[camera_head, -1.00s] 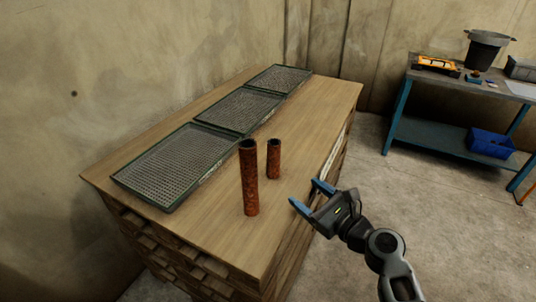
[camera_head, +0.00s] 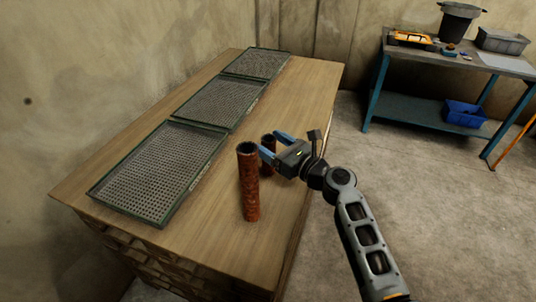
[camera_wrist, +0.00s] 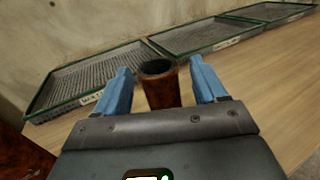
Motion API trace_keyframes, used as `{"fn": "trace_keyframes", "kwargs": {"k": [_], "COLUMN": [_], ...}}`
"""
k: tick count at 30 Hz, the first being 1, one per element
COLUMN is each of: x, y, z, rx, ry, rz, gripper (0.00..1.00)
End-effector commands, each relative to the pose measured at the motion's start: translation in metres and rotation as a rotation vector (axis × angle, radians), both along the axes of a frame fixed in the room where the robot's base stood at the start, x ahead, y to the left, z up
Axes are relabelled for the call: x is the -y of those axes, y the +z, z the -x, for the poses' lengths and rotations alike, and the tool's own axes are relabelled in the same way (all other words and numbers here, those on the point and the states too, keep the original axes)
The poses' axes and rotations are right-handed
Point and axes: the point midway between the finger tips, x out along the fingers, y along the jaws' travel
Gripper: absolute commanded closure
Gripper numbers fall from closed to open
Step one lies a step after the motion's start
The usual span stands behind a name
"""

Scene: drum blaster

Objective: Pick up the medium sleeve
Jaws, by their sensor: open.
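Two rusty red-brown hollow sleeves stand upright on the wooden table. The taller sleeve (camera_head: 249,185) is in front. The shorter sleeve (camera_head: 267,138) stands just behind it, mostly hidden by my gripper (camera_head: 275,145). No size mark shows on either, so I cannot tell by label which is the medium one. In the wrist view, the shorter sleeve (camera_wrist: 162,90) lies between the blue fingers of my open gripper (camera_wrist: 160,66), with a gap on both sides. Part of the taller sleeve (camera_wrist: 20,160) shows at the lower left edge.
Three green-rimmed mesh trays, near (camera_head: 110,191), middle (camera_head: 229,123) and far (camera_head: 284,65), line the wall side of the wooden table (camera_head: 302,90). A blue workbench (camera_head: 420,108) with a dark bucket (camera_head: 460,24) stands at the right. The table's far right is clear.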

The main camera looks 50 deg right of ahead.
Motion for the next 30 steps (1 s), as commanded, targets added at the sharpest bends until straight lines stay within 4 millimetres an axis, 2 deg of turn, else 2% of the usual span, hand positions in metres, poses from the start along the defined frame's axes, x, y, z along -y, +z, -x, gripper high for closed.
{"fn": "trace_keyframes", "kwargs": {"k": [3,6,14,30], "x": [0.001,0.002,0.002,0.002], "y": [0.0,-0.001,-0.001,-0.001], "z": [-0.018,-0.026,-0.029,-0.029], "rx": [0.001,0.0,0.0,0.0], "ry": [0.0,-0.002,-0.001,-0.001], "rz": [0.001,0.001,0.001,0.001], "gripper": [0.29,0.29,0.29,0.79]}}
